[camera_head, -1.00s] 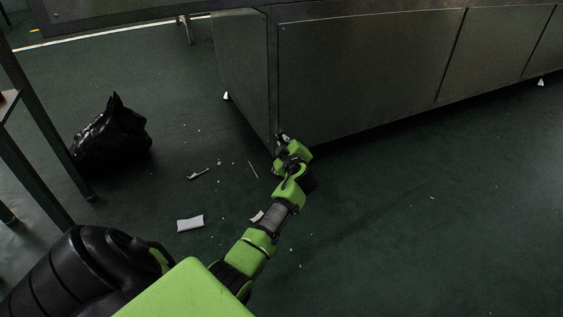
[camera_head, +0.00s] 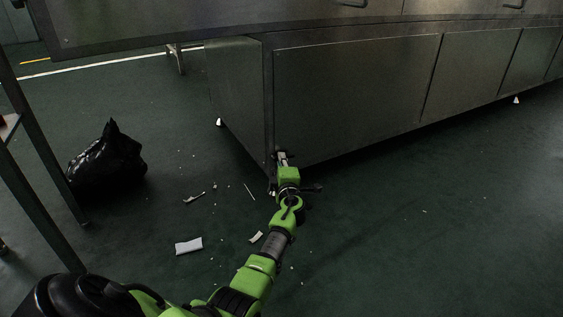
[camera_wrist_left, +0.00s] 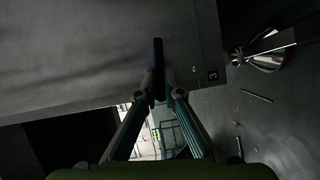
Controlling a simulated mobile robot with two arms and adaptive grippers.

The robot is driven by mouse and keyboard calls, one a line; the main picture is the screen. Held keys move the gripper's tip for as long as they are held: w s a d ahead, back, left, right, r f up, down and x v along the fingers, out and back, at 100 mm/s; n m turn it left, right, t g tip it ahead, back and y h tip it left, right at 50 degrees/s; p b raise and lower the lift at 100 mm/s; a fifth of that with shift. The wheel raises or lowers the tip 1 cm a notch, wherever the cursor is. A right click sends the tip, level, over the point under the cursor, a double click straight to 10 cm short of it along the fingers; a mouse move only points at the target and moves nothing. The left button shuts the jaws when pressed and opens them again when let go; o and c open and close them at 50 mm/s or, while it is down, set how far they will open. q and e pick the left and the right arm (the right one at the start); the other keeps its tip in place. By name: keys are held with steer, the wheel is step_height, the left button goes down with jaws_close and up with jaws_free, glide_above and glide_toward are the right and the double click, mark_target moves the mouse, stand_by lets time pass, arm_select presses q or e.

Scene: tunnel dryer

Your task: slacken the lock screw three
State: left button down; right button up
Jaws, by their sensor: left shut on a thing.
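My left gripper (camera_head: 281,157) is at the lower corner of the steel dryer housing (camera_head: 350,95). In the left wrist view its two fingers (camera_wrist_left: 160,88) are closed on a dark, narrow bar, which I take for the lock screw's handle (camera_wrist_left: 158,55). The bar stands up in front of the grey panel (camera_wrist_left: 80,45). A small black label with a 3 (camera_wrist_left: 212,75) is just right of the fingers. In the head view the screw is too small and too hidden by the gripper to make out. My right gripper is in neither view.
A shiny metal foot (camera_wrist_left: 267,60) stands right of the label in the wrist view. A black bag (camera_head: 108,160) and a white scrap (camera_head: 188,245) lie on the dark green floor, with other small litter. A rack post (camera_head: 40,150) stands at left. Floor at right is mostly clear.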

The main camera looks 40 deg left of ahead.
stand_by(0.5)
arm_select(q)
steer(key=c, duration=2.2)
jaws_free()
steer(key=shift+o, duration=0.2)
